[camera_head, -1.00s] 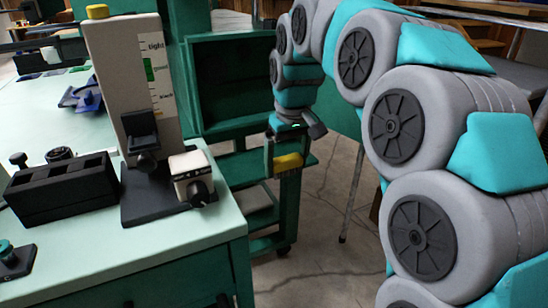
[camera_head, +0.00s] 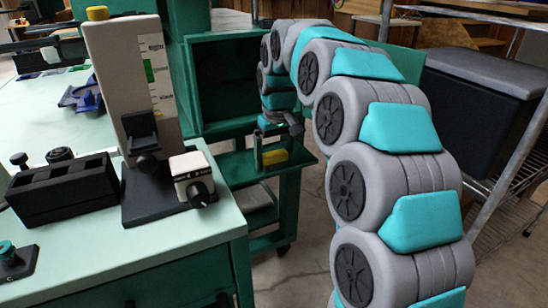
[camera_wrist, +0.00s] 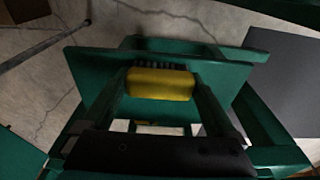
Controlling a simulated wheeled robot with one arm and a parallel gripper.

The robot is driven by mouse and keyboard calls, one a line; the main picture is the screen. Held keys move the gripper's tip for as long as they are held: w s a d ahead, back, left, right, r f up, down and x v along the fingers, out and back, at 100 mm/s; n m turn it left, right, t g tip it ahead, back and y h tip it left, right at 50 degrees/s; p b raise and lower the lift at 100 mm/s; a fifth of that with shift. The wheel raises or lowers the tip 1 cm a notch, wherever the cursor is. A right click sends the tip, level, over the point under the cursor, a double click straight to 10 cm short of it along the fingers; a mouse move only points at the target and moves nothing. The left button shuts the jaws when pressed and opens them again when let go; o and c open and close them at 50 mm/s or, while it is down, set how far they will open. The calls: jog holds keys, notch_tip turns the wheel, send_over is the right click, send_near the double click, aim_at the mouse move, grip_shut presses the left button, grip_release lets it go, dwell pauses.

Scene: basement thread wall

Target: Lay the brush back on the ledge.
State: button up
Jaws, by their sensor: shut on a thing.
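The brush (camera_head: 275,157) is a yellow block; in the wrist view the brush (camera_wrist: 160,84) shows dark bristles along its far side. My gripper (camera_head: 271,152) is shut on it, and in the wrist view the two fingers of my gripper (camera_wrist: 162,92) flank its ends. The green ledge (camera_head: 236,170) sticks out at the front of the green cabinet. In the wrist view the brush overlaps the ledge (camera_wrist: 95,68), with green on both sides of it. I cannot tell whether the brush touches the ledge or hangs just above it.
A mint-topped bench (camera_head: 190,232) stands at the left with a tall gauge stand (camera_head: 128,75) and a black slotted block (camera_head: 65,188). The green cabinet's open box (camera_head: 220,85) rises behind the ledge. A wire rack (camera_head: 500,210) stands at the right. Bare floor lies between.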

aim_at(277, 157)
jog(key=shift+f, duration=0.25)
jog(key=o, duration=0.8)
jog(key=r, duration=0.4)
jog(key=s+r, duration=0.1)
jog(key=r, duration=0.7)
jog(key=shift+s+d+r, duration=0.1)
jog(key=shift+s+d, duration=0.1)
jog(key=shift+d, duration=0.1)
jog(key=shift+s, duration=0.1)
jog(key=s+d+f+m+g, duration=0.1)
jog(key=s+d+f, duration=0.2)
jog(key=s, duration=1)
jog(key=s+d+f+m+g, duration=0.1)
jog(key=s+d+f, duration=0.3)
jog(key=s+f, duration=0.6)
jog(key=s+d+f+m+g, duration=0.1)
jog(key=s+d+f, duration=0.3)
jog(key=s, duration=1.3)
notch_tip(277, 157, down, 3)
jog(key=shift+f+m+h, duration=0.1)
jog(key=shift+m+h, duration=0.2)
jog(key=shift+m, duration=0.5)
